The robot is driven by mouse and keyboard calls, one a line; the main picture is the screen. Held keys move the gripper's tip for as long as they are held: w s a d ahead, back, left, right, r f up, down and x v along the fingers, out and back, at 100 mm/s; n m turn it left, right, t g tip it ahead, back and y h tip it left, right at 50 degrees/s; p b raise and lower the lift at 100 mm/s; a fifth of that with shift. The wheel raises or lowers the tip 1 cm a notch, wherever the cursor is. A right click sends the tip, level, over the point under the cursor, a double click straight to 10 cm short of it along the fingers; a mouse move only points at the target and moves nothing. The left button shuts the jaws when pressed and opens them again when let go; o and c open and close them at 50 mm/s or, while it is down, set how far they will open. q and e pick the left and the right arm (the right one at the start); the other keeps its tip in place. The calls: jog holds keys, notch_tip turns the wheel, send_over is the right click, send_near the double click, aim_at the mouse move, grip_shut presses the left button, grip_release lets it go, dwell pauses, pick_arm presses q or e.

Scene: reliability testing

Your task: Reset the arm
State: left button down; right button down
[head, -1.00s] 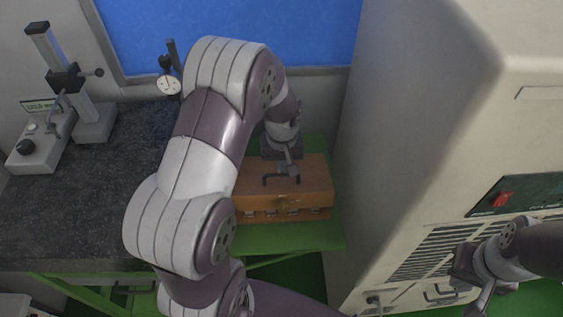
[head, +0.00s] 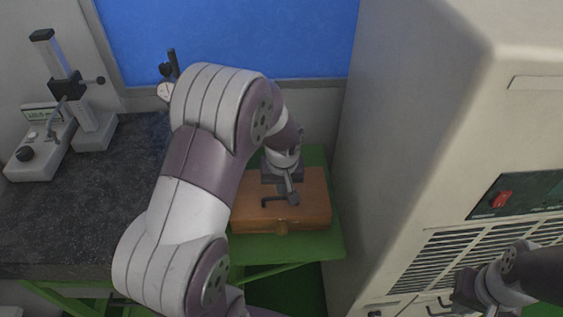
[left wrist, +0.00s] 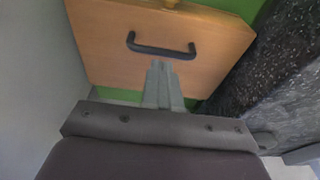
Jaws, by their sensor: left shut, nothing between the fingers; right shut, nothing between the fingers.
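My left gripper (head: 291,196) is shut and empty. In the head view it is over the orange-brown wooden box (head: 310,211), near its dark handle (head: 268,202). In the left wrist view the shut fingers (left wrist: 160,68) point at the box (left wrist: 218,42), with their tips just short of the black handle (left wrist: 150,51) in the picture. I cannot tell whether they touch it. My right gripper (head: 462,302) is at the lower right, in front of the large cabinet, partly cut off by the frame edge.
The box rests on a green stand (head: 325,247) between a dark stone bench (head: 60,215) and a tall beige cabinet (head: 400,130) with vents and a red switch (head: 502,199). A measuring stand (head: 68,90) and a dial gauge (head: 165,92) stand on the bench.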

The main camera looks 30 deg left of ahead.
pick_arm(q)
notch_tip(320, 180, up, 11)
jog(key=s+d+b, duration=0.1)
jog(key=s+b, duration=0.1)
jog(key=b, duration=0.1)
jog(key=shift+s+d+f, duration=0.2)
jog(key=shift+s+d, duration=0.15)
jog(key=shift+s, duration=0.05)
pick_arm(e)
jog(key=shift+f, duration=0.7)
pick_arm(q)
jog(key=shift+w, duration=0.1)
